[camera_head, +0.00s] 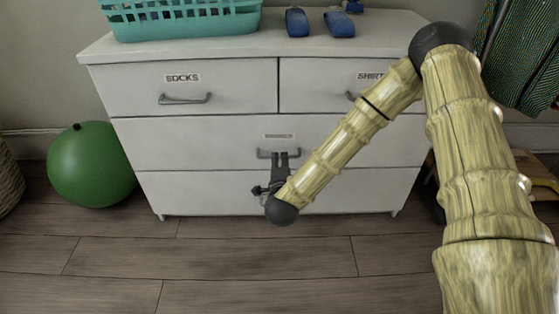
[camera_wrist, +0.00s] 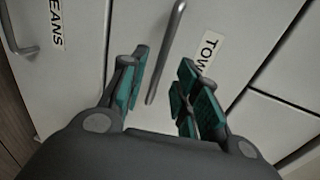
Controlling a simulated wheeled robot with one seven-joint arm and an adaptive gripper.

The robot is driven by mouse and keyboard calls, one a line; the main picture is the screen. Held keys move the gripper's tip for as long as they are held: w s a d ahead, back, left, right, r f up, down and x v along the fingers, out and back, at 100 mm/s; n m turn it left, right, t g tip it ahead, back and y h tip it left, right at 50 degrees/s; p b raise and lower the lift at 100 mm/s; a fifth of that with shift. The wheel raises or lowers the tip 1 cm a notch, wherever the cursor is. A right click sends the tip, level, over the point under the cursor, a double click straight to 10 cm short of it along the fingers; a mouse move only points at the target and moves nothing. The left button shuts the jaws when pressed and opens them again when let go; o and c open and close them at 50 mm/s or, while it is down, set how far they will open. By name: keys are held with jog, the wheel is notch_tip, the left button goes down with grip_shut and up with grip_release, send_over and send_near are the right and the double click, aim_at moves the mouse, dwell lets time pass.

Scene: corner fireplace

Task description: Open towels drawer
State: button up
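The towels drawer (camera_head: 205,142) is the wide middle drawer of the white dresser, and its front looks flush. Its grey bar handle (camera_head: 264,153) is partly hidden by my gripper (camera_head: 280,156) in the head view. In the wrist view the handle (camera_wrist: 166,50) runs between the two fingers of my gripper (camera_wrist: 163,92), which is open. The fingers are apart, one on each side of the bar; I cannot tell whether either touches it. A label starting "TOW" (camera_wrist: 209,50) lies beside the handle. The label looks blurred in the head view.
The socks drawer (camera_head: 185,88) and shirts drawer (camera_head: 315,80) are above. The jeans label (camera_wrist: 57,25) marks the drawer below. A teal basket (camera_head: 185,20) and blue items (camera_head: 340,24) stand on top. A green ball (camera_head: 90,165) is at left. Wood floor in front is clear.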

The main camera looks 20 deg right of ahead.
jog(key=shift+b+x, duration=0.6)
jog(key=shift+x, duration=1.8)
jog(key=shift+c, duration=0.3)
grip_shut()
